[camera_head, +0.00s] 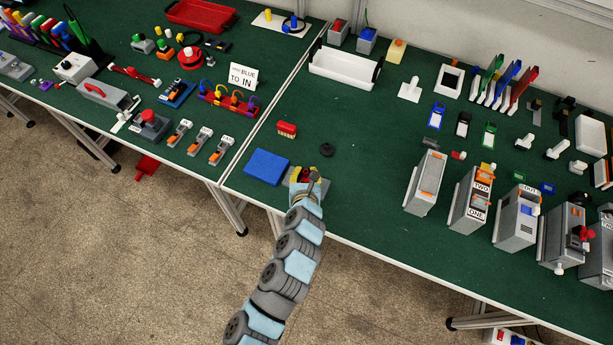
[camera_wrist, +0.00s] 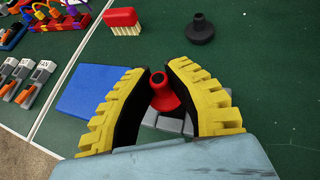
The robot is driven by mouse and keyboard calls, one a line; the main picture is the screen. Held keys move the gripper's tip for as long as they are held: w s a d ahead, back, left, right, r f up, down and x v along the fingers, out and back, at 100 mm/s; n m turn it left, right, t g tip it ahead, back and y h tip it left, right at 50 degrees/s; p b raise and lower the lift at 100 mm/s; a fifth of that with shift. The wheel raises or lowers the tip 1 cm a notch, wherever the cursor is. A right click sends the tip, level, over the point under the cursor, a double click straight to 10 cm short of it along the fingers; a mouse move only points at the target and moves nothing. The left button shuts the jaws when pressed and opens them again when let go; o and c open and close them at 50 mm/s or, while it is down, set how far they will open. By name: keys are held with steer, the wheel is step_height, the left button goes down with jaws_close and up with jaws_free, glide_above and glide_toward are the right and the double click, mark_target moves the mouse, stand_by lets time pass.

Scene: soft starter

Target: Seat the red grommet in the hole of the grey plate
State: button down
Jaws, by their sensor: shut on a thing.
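My gripper (camera_wrist: 163,80) has its yellow-ribbed black fingers closed around the red grommet (camera_wrist: 164,93). The grommet is a small flared red piece, held between the fingertips and tilted in the wrist view. The grey plate (camera_wrist: 168,124) lies on the green bench behind the grommet and is partly covered by the fingers and the grommet. Its hole cannot be made out, and whether the grommet touches the plate cannot be told. In the head view my gripper (camera_head: 305,175) is over the plate near the bench's front edge, and it hides most of the plate.
A blue block (camera_head: 267,167) lies just left of my gripper. A red brush (camera_head: 287,129) and a black round knob-like piece (camera_head: 326,150) lie behind it. Grey boxes (camera_head: 425,182) stand to the right. The bench between the knob-like piece and those boxes is clear.

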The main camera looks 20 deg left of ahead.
mark_target(306, 181)
steer(key=shift+w+f, duration=0.25)
steer(key=shift+f, duration=0.1)
steer(key=shift+w+f, duration=0.1)
steer(key=shift+f, duration=1.5)
steer(key=shift+f, duration=0.15)
steer(key=c, duration=1.1)
jaws_free()
steer(key=shift+r, duration=0.25)
steer(key=v, duration=1.1)
steer(key=shift+a+f, duration=0.1)
steer(key=shift+f, duration=0.1)
steer(key=shift+s+d+r, duration=0.3)
steer(key=shift+s, duration=0.2)
